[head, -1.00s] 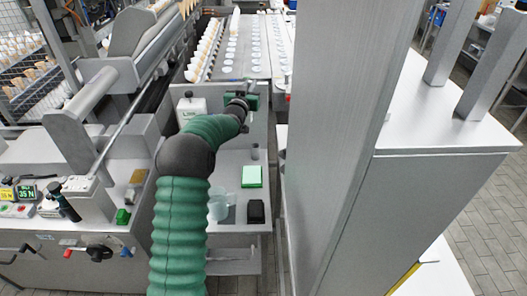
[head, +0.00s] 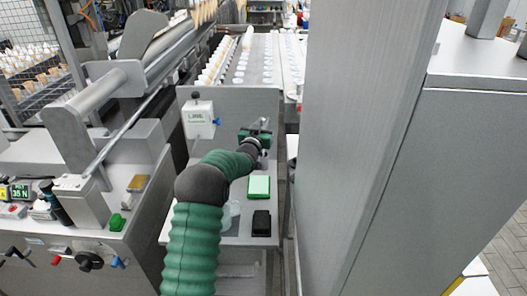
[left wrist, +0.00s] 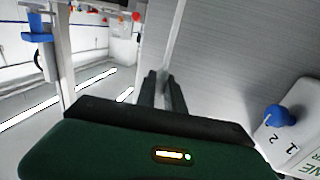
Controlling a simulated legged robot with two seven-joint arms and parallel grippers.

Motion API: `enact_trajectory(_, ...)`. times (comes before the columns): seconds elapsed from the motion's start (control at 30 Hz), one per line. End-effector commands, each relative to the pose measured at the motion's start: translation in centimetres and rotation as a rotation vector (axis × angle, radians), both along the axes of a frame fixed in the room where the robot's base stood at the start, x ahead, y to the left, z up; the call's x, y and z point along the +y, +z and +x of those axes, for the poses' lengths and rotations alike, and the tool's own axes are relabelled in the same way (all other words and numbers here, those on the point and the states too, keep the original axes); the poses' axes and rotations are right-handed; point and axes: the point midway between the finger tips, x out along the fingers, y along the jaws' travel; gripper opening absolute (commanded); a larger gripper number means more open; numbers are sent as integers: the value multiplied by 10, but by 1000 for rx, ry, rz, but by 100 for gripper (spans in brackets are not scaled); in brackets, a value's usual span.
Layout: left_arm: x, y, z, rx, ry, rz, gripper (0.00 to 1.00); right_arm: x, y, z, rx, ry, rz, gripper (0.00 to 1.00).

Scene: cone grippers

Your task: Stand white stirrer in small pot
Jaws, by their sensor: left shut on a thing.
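My left gripper (head: 262,125) is above the far part of the small work shelf, in front of the grey panel. In the left wrist view its two dark fingers (left wrist: 165,92) are close together, shut on a thin pale stick (left wrist: 172,50), which looks like the white stirrer; its outline is faint against the grey panel. A small dark grey cylinder (head: 262,160), possibly the small pot, stands on the shelf below the gripper. A translucent cup (head: 230,212) stands nearer, partly behind my arm. My right gripper is out of view.
A green-and-white pad (head: 259,187) and a black block (head: 261,223) lie on the shelf. A white dispenser box (head: 199,119) hangs on the panel at left. A tall grey column (head: 355,150) blocks the right side. A conveyor with cones (head: 232,55) runs behind.

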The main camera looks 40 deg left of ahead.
Motion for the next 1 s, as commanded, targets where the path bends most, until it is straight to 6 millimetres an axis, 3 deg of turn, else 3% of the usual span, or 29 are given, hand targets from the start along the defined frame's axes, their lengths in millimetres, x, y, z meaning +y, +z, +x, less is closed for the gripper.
enact_trajectory(0.33, 0, -55, 0, 1, 1, -2, 0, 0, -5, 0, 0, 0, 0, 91)
enact_trajectory(0.5, 0, -55, 0, 0, 1, 0, 0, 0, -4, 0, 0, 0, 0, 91)
enact_trajectory(0.53, 0, -55, 0, 1, 1, 0, 16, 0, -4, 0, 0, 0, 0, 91)
enact_trajectory(0.7, 0, -55, 0, 1, 1, 0, 35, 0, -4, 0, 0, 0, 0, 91)
enact_trajectory(1.0, -1, -54, -1, 0, 0, 0, 35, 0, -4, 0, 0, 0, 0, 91)
